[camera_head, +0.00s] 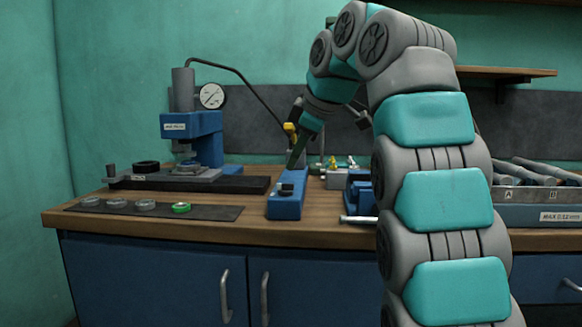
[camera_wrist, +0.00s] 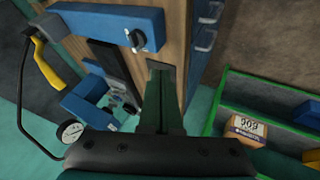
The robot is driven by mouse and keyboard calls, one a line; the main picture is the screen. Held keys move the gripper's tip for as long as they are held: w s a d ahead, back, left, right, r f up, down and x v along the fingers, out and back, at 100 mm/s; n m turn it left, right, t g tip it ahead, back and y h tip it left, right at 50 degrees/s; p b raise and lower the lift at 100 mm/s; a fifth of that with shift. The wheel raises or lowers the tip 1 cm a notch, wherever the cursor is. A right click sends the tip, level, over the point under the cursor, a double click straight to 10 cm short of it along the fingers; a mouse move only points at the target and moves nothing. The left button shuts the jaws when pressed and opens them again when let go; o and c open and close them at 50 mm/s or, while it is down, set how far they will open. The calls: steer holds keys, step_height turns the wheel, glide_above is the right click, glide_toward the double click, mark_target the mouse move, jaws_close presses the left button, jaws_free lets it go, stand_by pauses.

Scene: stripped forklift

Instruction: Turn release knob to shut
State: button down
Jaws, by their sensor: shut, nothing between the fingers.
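The blue hand pump (camera_head: 284,208) lies on the wooden bench, with a yellow handle (camera_head: 291,130) standing behind it. A small black knob (camera_head: 286,188), which looks like the release knob, sits on the pump's near part. In the wrist view the knob (camera_wrist: 136,38) shows as a dark round piece on the blue body (camera_wrist: 105,20). My gripper (camera_head: 291,164) is shut and empty, pointing down above the pump just behind the knob. In the wrist view its fingertips (camera_wrist: 160,66) are close to the knob, apparently apart from it. I cannot read the knob's turn position.
A blue press (camera_head: 205,135) with a round gauge (camera_head: 212,96) stands at the left, joined to the pump by a black hose (camera_head: 245,83). Several rings lie on a dark mat (camera_head: 225,212). A grey tray (camera_head: 508,212) is at the right. A vise-like blue part (camera_head: 357,190) stands beside the pump.

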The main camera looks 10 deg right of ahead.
mark_target(285, 189)
steer(key=shift+b+x, duration=1.75)
steer(key=shift+x, duration=2.95)
steer(key=shift+w+d+r+p, duration=0.2)
steer(key=shift+w+d+p, duration=0.05)
steer(key=shift+w+p, duration=0.5)
steer(key=shift+w+d+f+p, duration=0.1)
steer(key=shift+w+p, duration=0.2)
steer(key=shift+w, duration=0.25)
steer(key=shift+w+d+p, duration=0.15)
steer(key=shift+w+p, duration=0.15)
steer(key=shift+w, duration=0.25)
